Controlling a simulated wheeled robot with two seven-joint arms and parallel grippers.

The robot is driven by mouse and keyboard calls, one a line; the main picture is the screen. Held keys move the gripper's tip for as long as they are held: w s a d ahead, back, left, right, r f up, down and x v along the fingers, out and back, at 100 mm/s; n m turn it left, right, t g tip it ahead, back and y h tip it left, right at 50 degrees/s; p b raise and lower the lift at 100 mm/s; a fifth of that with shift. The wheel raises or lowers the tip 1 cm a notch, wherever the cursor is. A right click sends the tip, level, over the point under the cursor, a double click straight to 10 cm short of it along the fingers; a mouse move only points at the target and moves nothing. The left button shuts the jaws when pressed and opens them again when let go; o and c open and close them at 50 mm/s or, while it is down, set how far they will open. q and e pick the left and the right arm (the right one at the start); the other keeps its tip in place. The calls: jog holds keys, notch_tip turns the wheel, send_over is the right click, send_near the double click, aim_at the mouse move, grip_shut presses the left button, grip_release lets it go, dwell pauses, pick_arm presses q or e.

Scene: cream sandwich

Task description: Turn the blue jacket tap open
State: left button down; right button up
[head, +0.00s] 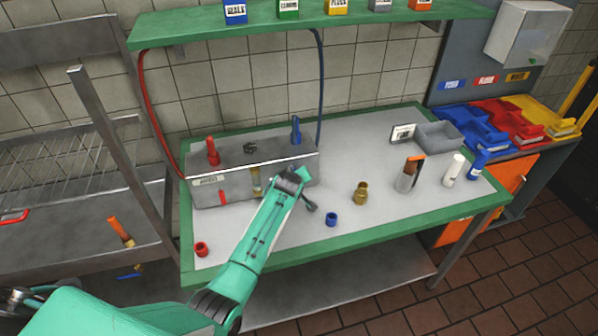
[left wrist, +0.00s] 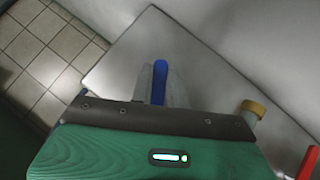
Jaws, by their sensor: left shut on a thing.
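The blue jacket tap's handle (left wrist: 159,84) shows in the left wrist view as a blue bar between my left gripper's two grey fingers (left wrist: 160,88). In the head view my left gripper (head: 292,178) is at the right front of the grey metal box (head: 215,193) and hides this tap. It is shut on the blue handle. A red tap (head: 222,197) and a brass tap (head: 256,181) are on the box front to the left. They show at the right in the left wrist view, the brass (left wrist: 252,110) and the red (left wrist: 307,163). My right gripper is not in view.
On the box top are a red fitting (head: 213,152) and a blue fitting (head: 296,131). A red ring (head: 201,249), a blue ring (head: 331,219) and a brass nozzle (head: 360,193) stand on the table (head: 420,203). Bottles and a grey tray (head: 438,136) are at the right.

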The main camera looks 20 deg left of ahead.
pick_arm(q)
jog(key=y, duration=0.1)
jog(key=m+g+y, duration=0.1)
jog(key=g, duration=0.1)
jog(key=shift+s+a+f+m+y, duration=0.2)
jog(key=shift+s+a+m+y, duration=0.05)
jog(key=shift+a+m+y, duration=0.15)
jog(key=shift+s+a+m+g+y, duration=0.1)
jog(key=shift+m+g+y, duration=0.2)
jog(key=shift+y, duration=0.1)
jog(key=shift+b, duration=0.3)
jog(key=shift+a, duration=0.1)
jog(key=c, duration=1.4)
grip_release()
jog(key=shift+o, duration=0.2)
jog(key=shift+r, duration=0.1)
